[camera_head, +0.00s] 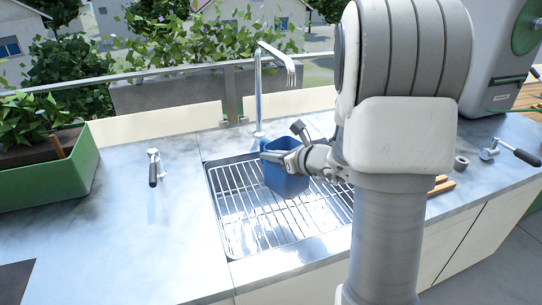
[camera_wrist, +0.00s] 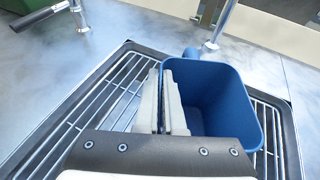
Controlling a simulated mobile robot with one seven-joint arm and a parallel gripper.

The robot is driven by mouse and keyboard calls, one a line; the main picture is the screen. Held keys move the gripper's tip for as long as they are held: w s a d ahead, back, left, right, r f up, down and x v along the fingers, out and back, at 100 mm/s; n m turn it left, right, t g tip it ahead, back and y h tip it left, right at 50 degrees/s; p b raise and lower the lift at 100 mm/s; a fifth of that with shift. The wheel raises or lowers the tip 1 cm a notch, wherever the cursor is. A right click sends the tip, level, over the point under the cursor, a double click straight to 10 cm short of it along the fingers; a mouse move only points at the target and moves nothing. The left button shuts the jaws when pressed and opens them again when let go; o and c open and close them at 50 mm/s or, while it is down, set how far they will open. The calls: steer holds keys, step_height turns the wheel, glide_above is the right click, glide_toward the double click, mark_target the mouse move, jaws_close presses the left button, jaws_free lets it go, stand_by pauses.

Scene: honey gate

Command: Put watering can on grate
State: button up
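The blue watering can (camera_head: 286,181) is upright over the metal grate (camera_head: 262,230) in the sink. I cannot tell whether its base touches the bars. In the wrist view the watering can (camera_wrist: 222,88) shows its open top, with a small blue part jutting out at the far side. My gripper (camera_head: 275,155) reaches in from the right at the can's rim. In the wrist view my gripper's fingers (camera_wrist: 164,80) are close together at the can's left wall, seemingly pinching it. They hide part of that wall. The grate (camera_wrist: 98,100) runs beneath on both sides.
A chrome faucet (camera_head: 259,95) stands behind the sink. A small tap with a dark handle (camera_head: 153,172) is left of it. A green planter (camera_head: 50,182) is at the far left. Wooden pieces (camera_head: 440,187) lie right of my arm. The left counter is mostly clear.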

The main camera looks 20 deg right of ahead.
steer(key=o, duration=0.4)
steer(key=shift+c, duration=0.2)
steer(key=shift+r, duration=0.2)
steer(key=p+v, duration=0.2)
steer(key=v, duration=1)
steer(key=shift+f, duration=0.1)
